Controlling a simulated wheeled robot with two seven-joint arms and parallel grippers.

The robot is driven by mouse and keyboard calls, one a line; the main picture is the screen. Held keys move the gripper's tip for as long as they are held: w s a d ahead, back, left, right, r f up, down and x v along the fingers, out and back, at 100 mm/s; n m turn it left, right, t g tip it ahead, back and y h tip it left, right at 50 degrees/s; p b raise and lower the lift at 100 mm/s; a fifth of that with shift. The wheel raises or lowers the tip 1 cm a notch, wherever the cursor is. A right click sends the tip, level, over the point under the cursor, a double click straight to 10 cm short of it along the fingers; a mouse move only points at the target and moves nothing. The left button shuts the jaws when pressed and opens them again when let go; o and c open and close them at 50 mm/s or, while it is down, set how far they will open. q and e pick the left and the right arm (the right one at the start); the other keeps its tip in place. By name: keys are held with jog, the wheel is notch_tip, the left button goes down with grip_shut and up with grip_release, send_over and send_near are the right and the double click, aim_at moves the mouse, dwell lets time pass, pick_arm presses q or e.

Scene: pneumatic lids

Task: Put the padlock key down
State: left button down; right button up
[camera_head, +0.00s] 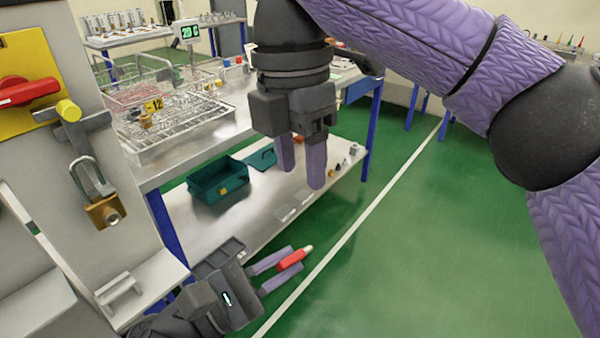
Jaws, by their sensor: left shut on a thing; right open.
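My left gripper (289,257) is low in the picture. It is shut on a small red piece with a pale tip (292,260), which looks like the padlock key; the fingers hide part of it. It is held over the green floor, beside the lower shelf's edge. A brass padlock (104,212) hangs by its grey shackle from a latch on the grey cabinet at the left. My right gripper (300,170) is higher, pointing down, open and empty, in front of the steel table and lower shelf.
A red handle (28,92) on a yellow plate is above the padlock. A small pale bracket (120,289) sits low on the cabinet. The steel table (215,130) carries wire baskets (175,120). The lower shelf (200,230) holds a teal bin (217,182). Green floor (430,250) is clear at right.

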jog(key=f, duration=0.7)
jog(key=s+f, duration=0.1)
jog(key=f, duration=0.3)
jog(key=shift+d+f, duration=0.3)
jog(key=shift+d, duration=0.05)
grip_shut()
pick_arm(q)
jog(key=c, duration=0.6)
grip_release()
